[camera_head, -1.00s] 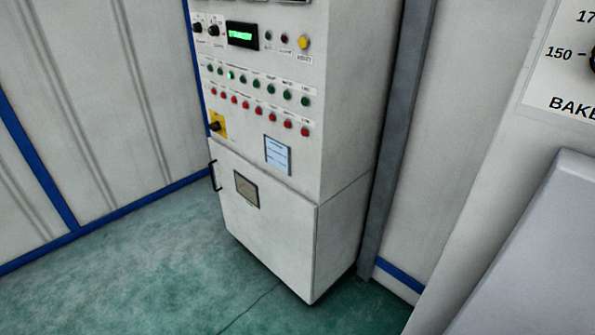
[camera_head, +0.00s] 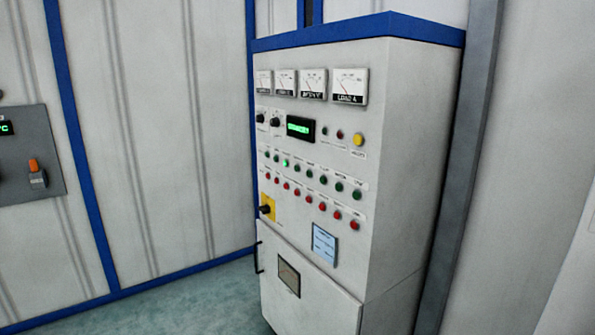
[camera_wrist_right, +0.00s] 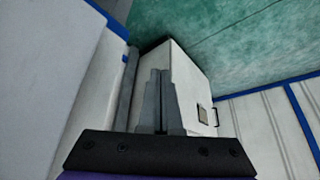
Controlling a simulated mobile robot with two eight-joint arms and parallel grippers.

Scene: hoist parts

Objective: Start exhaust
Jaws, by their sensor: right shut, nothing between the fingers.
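A white control cabinet (camera_head: 400,150) with a blue top stands in the middle of the head view. Its front has a row of green buttons (camera_head: 324,180) above a row of red buttons (camera_head: 322,206). One green button near the left (camera_head: 285,163) looks lit. A small display (camera_head: 301,128) glows green, and a yellow button (camera_head: 358,139) sits to its right. The button labels are too small to read. My right gripper (camera_wrist_right: 160,75) is shut and empty in the right wrist view, with the cabinet (camera_wrist_right: 185,70) beyond it. My left gripper is not in view.
Several gauges (camera_head: 312,84) line the cabinet's top. A black rotary switch on a yellow plate (camera_head: 267,208) and a door handle (camera_head: 258,257) are at its left edge. A grey wall panel (camera_head: 30,155) with an orange switch is at far left. Floor (camera_head: 190,296) shows clear at left.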

